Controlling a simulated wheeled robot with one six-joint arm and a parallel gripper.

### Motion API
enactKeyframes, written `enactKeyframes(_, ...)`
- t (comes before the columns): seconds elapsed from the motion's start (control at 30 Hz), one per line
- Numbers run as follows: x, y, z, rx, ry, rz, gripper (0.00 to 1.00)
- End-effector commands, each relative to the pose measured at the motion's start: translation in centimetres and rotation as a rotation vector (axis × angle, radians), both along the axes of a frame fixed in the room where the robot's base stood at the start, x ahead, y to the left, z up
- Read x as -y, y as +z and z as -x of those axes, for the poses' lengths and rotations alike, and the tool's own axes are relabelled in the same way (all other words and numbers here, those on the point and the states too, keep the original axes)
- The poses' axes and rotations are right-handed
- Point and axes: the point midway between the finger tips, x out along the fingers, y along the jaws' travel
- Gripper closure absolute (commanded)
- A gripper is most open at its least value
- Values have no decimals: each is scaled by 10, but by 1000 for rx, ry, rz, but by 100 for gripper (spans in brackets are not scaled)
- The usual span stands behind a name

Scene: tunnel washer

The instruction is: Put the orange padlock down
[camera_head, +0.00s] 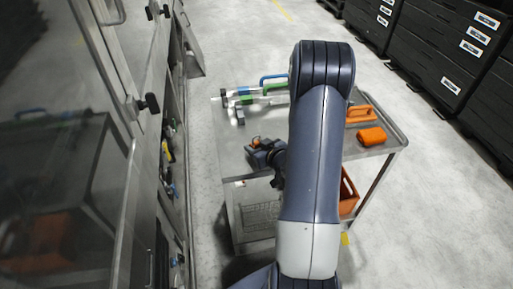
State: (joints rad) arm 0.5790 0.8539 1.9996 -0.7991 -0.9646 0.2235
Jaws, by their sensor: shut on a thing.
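My gripper (253,149) is at the left part of the metal cart (232,168), seen from above and behind. I cannot tell whether the padlock touches the cart top. My arm hides the middle of the cart.
An orange block (371,137) and an orange handled tool (360,114) lie on the cart's right side. Blue- and green-handled tools (272,88) lie at its back. An orange bin (348,192) is below. Machine doors (125,60) stand left, black crates (445,60) right.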

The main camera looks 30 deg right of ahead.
Motion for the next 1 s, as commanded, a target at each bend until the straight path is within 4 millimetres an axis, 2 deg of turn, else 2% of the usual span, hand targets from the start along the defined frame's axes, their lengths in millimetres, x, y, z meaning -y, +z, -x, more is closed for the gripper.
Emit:
enactKeyframes(0.47,0,-10,0,2,1,2,97)
enactKeyframes(0.5,0,-9,0,2,1,2,59)
enactKeyframes(0.77,0,-8,0,1,1,2,39)
enactKeyframes(1.0,0,-8,0,1,1,2,39)
